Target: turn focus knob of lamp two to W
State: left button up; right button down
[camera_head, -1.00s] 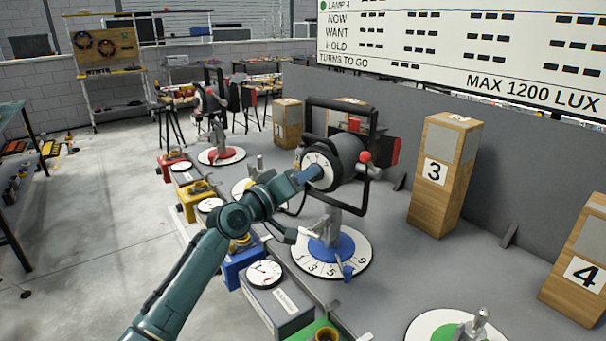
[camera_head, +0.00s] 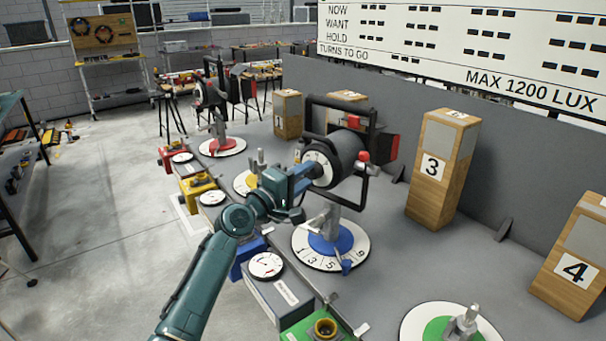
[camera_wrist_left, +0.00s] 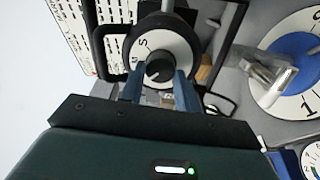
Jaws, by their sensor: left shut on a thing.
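A black lamp head (camera_head: 345,157) in a yoke frame stands over the round white plate with a blue centre (camera_head: 330,243). Its back carries a white dial (camera_head: 317,168) with letters, which also shows in the left wrist view (camera_wrist_left: 180,46). A dark focus knob (camera_wrist_left: 158,70) sits at the dial's middle. My left gripper (camera_head: 304,178) is at the back of the lamp. In the left wrist view its two blue fingers (camera_wrist_left: 158,88) are on either side of the knob, shut on it. The fingers partly hide the lower dial. My right gripper is not in view.
Wooden blocks marked 3 (camera_head: 438,165) and 4 (camera_head: 578,262) stand along the grey wall at right. A lamp on a red base (camera_head: 222,146) stands farther back. Red, yellow, blue and green boxes line the table's left edge. A green-centred plate (camera_head: 420,325) lies in front.

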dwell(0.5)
pick_arm(q)
jog(key=o, duration=1)
jog(key=shift+s, duration=0.1)
jog(key=b+v, duration=0.1)
jog(key=v, duration=1.2)
jog(key=s+a+f+m+g+y, duration=0.1)
jog(key=s+f+y, duration=0.1)
jog(key=s+f, duration=0.35)
jog(key=s+a+f+m+y, duration=0.1)
jog(key=s+f+m+y, duration=0.1)
jog(key=f, duration=0.7)
jog(key=s+a+f+m+g+y, duration=0.1)
jog(key=s+a+f+y, duration=0.1)
jog(key=s+f, duration=0.35)
jog(key=s+f+m+y, duration=0.1)
jog(key=s+f+m, duration=0.1)
jog(key=s+f, duration=0.2)
jog(key=s+a+f+m+g+y, duration=0.1)
jog(key=s+f+m, duration=0.2)
jog(key=s+f, duration=0.1)
jog(key=s+a+f+m+g, duration=0.1)
jog(key=s+f+m, duration=0.1)
jog(key=s+f, duration=0.2)
jog(key=shift+s+a+y, duration=0.1)
jog(key=shift+s+y, duration=0.1)
jog(key=shift+s, duration=0.4)
jog(key=shift+s+a+y, duration=0.15)
jog(key=shift+s+y, duration=0.05)
jog(key=shift+s, duration=0.4)
